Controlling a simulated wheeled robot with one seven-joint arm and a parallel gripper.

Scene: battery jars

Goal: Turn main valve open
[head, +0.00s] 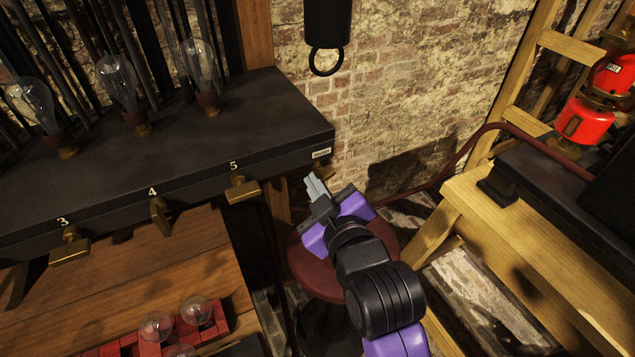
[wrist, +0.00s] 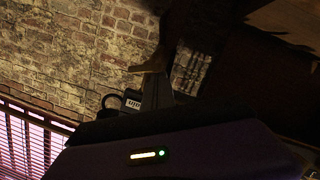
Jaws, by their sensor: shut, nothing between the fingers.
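A label plate (head: 322,153) sits at the right end of the black bench front; in the wrist view a label (wrist: 133,104) reads roughly "main", partly hidden. A brass valve handle (wrist: 147,68) shows in the wrist view just beyond the fingertips. In the head view its place is mostly hidden behind my gripper. My gripper (head: 315,185) is shut and empty, with its fingertips pointing up-left, just below the label. In the wrist view the fingers (wrist: 157,92) come close to the handle; I cannot tell whether they touch it.
Brass valve handles numbered 3 (head: 69,247), 4 (head: 158,215) and 5 (head: 242,189) line the bench front to the left. A round red stool (head: 303,268) stands below my gripper. A wooden frame (head: 500,240) with a red lantern (head: 585,120) stands to the right.

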